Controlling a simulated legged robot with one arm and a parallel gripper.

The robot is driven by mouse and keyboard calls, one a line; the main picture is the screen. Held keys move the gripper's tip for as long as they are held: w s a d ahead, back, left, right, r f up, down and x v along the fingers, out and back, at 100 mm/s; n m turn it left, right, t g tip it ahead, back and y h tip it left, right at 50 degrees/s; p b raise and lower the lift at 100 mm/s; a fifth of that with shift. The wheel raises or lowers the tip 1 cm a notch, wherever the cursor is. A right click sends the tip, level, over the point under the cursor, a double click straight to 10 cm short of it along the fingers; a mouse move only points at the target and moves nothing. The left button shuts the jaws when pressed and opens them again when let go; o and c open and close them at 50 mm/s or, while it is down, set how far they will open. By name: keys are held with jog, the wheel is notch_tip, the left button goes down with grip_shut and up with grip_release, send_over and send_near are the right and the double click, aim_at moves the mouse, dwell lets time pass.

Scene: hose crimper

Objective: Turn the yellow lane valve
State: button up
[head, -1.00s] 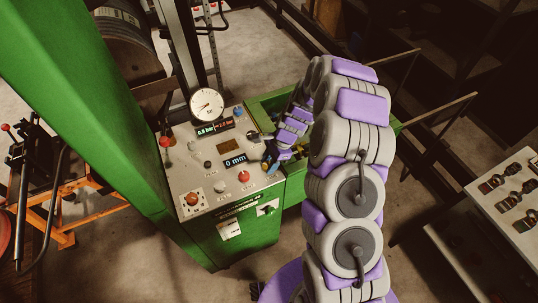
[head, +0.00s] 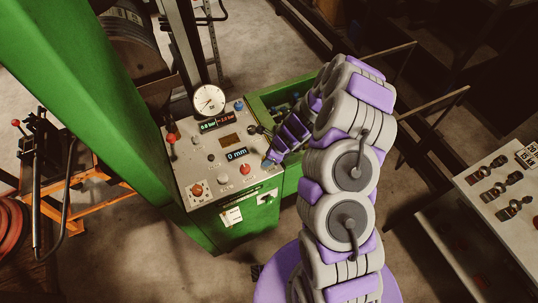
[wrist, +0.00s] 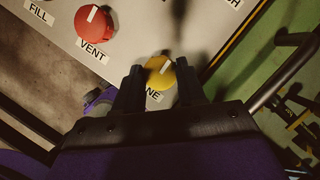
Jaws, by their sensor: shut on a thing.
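The yellow lane valve (wrist: 159,73) is a round knob with a pale pointer stripe, on the light panel in the wrist view. A label ending in "NE" sits just below it, partly covered. My gripper (wrist: 160,84) is shut on the yellow valve, with one dark finger on each side of it. In the head view my gripper (head: 271,158) reaches the right edge of the control panel (head: 212,175). The yellow valve is mostly hidden there by my gripper.
The red VENT knob (wrist: 93,25) is left of the yellow valve. The panel also carries a pressure gauge (head: 208,101), a red-tipped lever (head: 171,142) and a "0 mm" display (head: 237,154). A green tray (head: 285,96) lies behind my arm.

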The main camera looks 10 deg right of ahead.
jog(key=shift+w, duration=0.1)
dwell(0.4)
jog(key=o, duration=1)
jog(key=shift+o, duration=0.2)
jog(key=p+v, duration=0.1)
jog(key=v, duration=1.6)
jog(key=shift+r, duration=0.15)
jog(key=shift+a, duration=0.15)
